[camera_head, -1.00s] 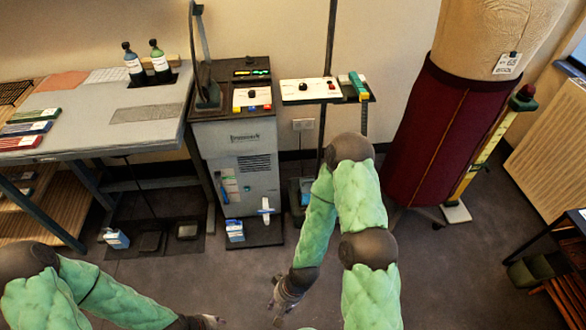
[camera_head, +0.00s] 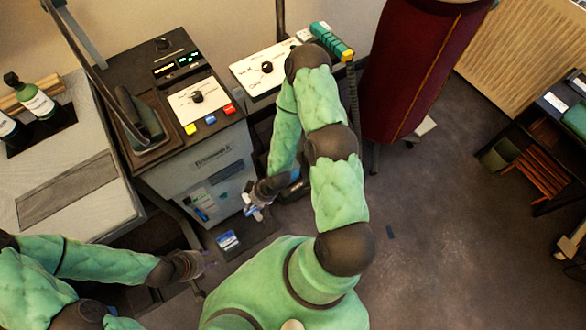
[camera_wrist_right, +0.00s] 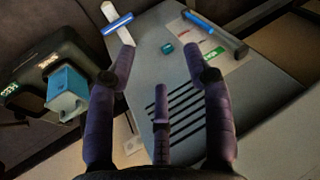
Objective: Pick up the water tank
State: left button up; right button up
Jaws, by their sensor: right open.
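A translucent blue box (camera_wrist_right: 68,92), which looks like the water tank, sits in a dark unit with green lights at the left of the right wrist view. My right gripper (camera_wrist_right: 159,52) is open and empty, with the box to the left of its fingers. A white and blue T-shaped handle (camera_wrist_right: 117,22) lies beyond the left fingertip. In the head view my right gripper (camera_head: 256,208) is low by the grey cabinet's front; my arm mostly hides the dark unit. My left gripper (camera_head: 203,262) is at lower left, its fingers too small to read.
The grey cabinet (camera_head: 215,155) with vents and a label stands before my right gripper. A small blue and white box (camera_head: 228,241) is at its foot. A table with bottles (camera_head: 30,100) is at left. The floor (camera_head: 430,230) at right is mostly clear.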

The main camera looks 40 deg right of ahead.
jog(key=w+d+f+n+t+b, duration=0.1)
jog(key=w+d+f+n+t, duration=0.25)
jog(key=d, duration=0.55)
jog(key=w+d+f+n+t, duration=0.2)
jog(key=w+d+f+n, duration=0.3)
jog(key=d, duration=0.3)
jog(key=s+d+f+n+t+b, duration=0.1)
jog(key=s+d+f+n, duration=0.1)
jog(key=s+d+n, duration=0.3)
jog(key=d+f+n+t, duration=0.2)
jog(key=d+n, duration=0.2)
jog(key=d, duration=0.3)
jog(key=shift+h, duration=0.3)
jog(key=b+x, duration=0.2)
jog(key=x, duration=0.2)
jog(key=b+x, duration=0.2)
jog(key=x, duration=0.3)
jog(key=shift+w+d+f, duration=0.15)
jog(key=shift+w+f, duration=0.1)
jog(key=shift+w+f+b, duration=0.2)
jog(key=shift+w+b, duration=0.2)
jog(key=shift+w, duration=0.05)
grip_shut()
jog(key=shift+r, duration=0.1)
